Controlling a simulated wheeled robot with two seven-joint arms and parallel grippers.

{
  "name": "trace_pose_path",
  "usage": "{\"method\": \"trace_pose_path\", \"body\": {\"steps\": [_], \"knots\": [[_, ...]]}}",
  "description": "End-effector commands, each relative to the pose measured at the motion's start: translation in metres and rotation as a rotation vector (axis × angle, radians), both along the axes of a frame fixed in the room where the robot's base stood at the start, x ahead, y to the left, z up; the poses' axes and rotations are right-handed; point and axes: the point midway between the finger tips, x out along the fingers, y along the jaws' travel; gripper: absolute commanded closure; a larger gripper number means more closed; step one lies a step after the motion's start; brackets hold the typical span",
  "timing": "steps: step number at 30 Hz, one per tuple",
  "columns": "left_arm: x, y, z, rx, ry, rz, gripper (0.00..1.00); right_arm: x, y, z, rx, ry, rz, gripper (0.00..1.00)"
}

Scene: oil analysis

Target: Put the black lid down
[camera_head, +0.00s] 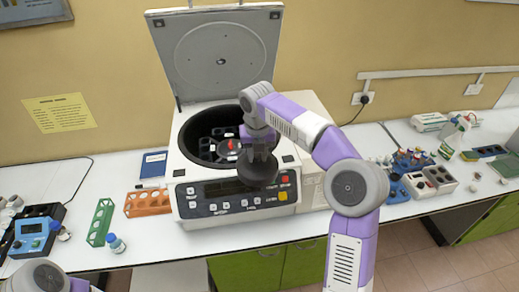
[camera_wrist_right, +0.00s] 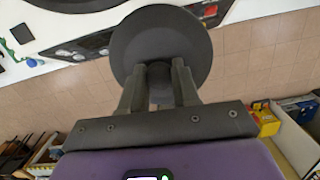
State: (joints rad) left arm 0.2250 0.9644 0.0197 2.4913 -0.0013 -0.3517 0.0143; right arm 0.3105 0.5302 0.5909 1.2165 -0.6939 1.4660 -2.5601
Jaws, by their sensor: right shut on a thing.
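The black lid (camera_head: 257,172) is a dark round disc with a knob. My right gripper (camera_head: 259,148) is shut on its knob and holds it up in front of the open centrifuge (camera_head: 310,120), over the front rim and the control panel. In the right wrist view the lid (camera_wrist_right: 165,38) shows beyond the two fingers (camera_wrist_right: 158,78), which close on the knob. The lid hides part of the panel, and the gripper hides part of the rotor bowl (camera_head: 215,140). Only a piece of my left arm shows at the bottom left; its gripper is out of view.
The centrifuge's grey cover (camera_head: 215,55) stands raised behind the bowl. Orange (camera_head: 147,202) and green (camera_head: 101,222) racks and a small bottle (camera_head: 116,243) stand left of it. Several small items crowd the right side. Some white bench (camera_head: 165,240) is bare along the front left.

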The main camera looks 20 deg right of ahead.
Motion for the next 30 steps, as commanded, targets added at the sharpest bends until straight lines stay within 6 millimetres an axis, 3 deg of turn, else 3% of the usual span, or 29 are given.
{"method": "trace_pose_path", "body": {"steps": [11,30], "knots": [[0.001,0.0,0.0,0.0,-0.002,0.001,0.35,-0.019,0.017,-0.035,0.005,0.004,-0.54,1.0],[0.0,0.0,0.0,0.0,-0.001,0.0,0.35,-0.066,0.056,-0.123,0.017,0.003,-1.957,1.0]]}}
